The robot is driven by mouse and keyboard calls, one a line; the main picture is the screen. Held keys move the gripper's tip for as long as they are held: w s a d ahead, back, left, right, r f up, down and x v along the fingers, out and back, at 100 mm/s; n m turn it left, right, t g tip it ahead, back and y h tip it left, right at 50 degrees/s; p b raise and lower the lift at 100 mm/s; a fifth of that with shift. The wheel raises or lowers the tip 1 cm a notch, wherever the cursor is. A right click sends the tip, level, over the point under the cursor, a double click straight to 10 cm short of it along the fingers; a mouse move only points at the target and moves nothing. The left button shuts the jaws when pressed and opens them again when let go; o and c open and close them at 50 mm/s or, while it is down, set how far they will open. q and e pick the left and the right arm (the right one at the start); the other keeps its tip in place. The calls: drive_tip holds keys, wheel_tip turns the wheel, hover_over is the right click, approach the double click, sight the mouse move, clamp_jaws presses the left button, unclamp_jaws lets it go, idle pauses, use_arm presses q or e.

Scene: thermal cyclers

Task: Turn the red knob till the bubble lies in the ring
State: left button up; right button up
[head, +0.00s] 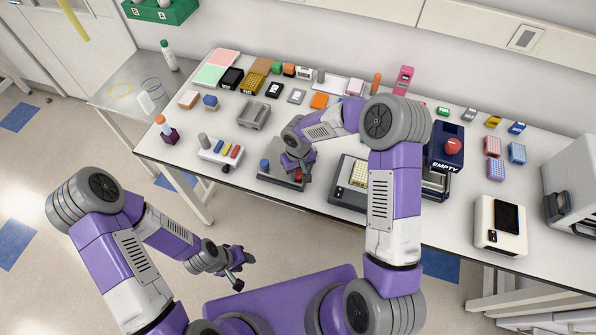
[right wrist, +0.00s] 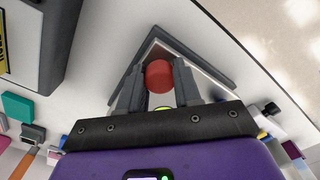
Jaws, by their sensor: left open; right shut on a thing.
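The red knob (right wrist: 158,76) sits between the fingers of my right gripper (head: 300,168) in the right wrist view, near a corner of a grey levelling plate (right wrist: 207,71). My right gripper is shut on the knob. In the head view the gripper covers much of the dark levelling stand (head: 272,178), and a blue knob (head: 264,163) shows at its left. A yellow-green patch, possibly the bubble level, peeks out past the gripper body in the wrist view; the bubble and ring cannot be made out. My left gripper (head: 240,271) is open and empty, off the table's front edge.
Left of the stand is a white rack (head: 219,152) with coloured pieces. Right of it is a grey cycler (head: 346,196) with a block of wells, partly behind my right arm. Several small boxes line the back of the white table.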

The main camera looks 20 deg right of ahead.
drive_tip(key=o, duration=1)
drive_tip(key=shift+o, duration=0.2)
drive_tip(key=shift+r, duration=3.8)
